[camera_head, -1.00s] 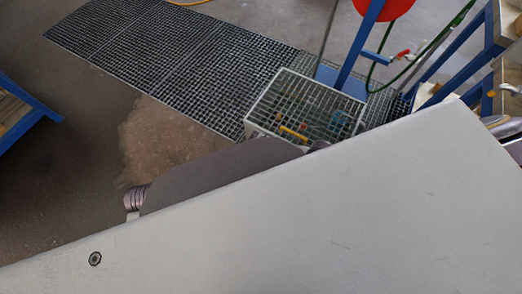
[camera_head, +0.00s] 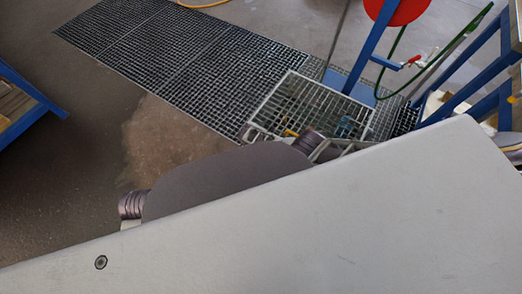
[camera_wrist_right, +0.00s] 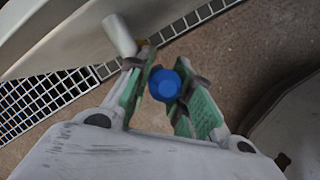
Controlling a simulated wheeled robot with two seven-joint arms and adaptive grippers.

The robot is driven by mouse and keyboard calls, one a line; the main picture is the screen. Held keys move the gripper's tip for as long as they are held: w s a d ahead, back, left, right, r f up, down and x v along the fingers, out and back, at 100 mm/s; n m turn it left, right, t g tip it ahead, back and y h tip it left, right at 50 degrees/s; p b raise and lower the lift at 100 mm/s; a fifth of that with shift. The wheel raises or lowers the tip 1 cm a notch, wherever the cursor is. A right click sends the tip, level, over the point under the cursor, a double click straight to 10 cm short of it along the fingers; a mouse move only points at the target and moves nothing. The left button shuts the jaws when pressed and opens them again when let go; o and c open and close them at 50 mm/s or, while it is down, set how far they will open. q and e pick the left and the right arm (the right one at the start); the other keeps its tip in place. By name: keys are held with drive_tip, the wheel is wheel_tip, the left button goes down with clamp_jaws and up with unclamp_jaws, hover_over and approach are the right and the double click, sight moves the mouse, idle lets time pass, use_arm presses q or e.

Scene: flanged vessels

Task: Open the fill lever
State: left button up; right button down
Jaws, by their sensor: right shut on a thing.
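In the right wrist view my right gripper (camera_wrist_right: 165,97) has its green-padded fingers closed around a round blue knob-like part (camera_wrist_right: 165,84), seen end-on. I cannot tell for sure that this is the fill lever. A pale cylinder (camera_wrist_right: 120,36) rises just beyond the left finger. In the head view, a ribbed purple-grey joint of my arm shows at the lower edge of the light-framed grated box (camera_head: 283,98), covering part of it. The fingertips are not clear there. Small blue (camera_head: 345,126) and yellow (camera_head: 290,133) parts show at the box. My left gripper is not in view.
Floor grating (camera_head: 165,55) runs up to the box. A red disc (camera_head: 397,8) on a blue frame, a red-handled valve (camera_head: 411,61) and a green hose (camera_head: 390,75) stand at upper right. Another blue frame (camera_head: 35,95) is at left. Brown floor between is clear.

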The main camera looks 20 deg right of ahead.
drive_tip(key=shift+w+a, duration=0.1)
idle(0.3)
drive_tip(key=c, duration=1.3)
unclamp_jaws()
drive_tip(key=shift+o, duration=0.2)
drive_tip(key=shift+a+r, duration=0.2)
drive_tip(key=shift+r, duration=0.4)
drive_tip(key=v, duration=1)
drive_tip(key=shift+r, duration=0.3)
drive_tip(key=shift+a, duration=0.1)
drive_tip(key=shift+s, duration=0.2)
